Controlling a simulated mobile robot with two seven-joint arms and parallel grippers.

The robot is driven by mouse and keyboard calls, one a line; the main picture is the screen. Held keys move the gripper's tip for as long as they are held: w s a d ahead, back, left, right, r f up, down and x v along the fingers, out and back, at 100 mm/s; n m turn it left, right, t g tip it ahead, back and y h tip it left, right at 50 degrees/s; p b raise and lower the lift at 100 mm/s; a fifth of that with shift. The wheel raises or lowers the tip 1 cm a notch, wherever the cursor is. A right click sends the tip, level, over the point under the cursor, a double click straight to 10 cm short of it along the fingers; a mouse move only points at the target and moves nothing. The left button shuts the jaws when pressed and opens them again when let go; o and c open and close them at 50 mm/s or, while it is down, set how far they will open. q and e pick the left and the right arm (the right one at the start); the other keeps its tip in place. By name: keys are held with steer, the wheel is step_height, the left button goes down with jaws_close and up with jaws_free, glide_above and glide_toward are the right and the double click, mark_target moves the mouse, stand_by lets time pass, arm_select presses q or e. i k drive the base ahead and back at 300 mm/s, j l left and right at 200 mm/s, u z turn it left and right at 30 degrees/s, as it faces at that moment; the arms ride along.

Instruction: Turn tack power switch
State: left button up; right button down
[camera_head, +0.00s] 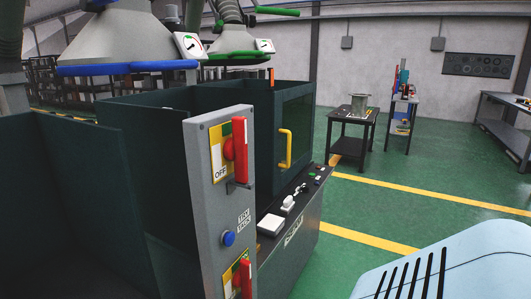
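A grey control panel (215,135) stands upright in the middle of the head view. Near its top is a switch with a red lever (240,150) on a yellow plate (217,160). The lever stands upright, and the word OFF shows at the lower left of the plate. A second red lever (246,278) on a yellow plate sits low on the panel, partly cut off by the bottom edge. Between them are a small label (243,219), too small to read surely, and a round blue button (228,238). Neither of my grippers is in view.
Dark green booth walls (75,200) stand left of and behind the panel. A yellow handle (286,148) is on the booth behind. A dark bench (290,255) with small devices adjoins the panel at right. Green floor (400,195) is open farther right. Fume hoods (125,40) hang above.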

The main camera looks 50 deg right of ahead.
mark_target(235, 148)
steer(key=z, duration=1.5)
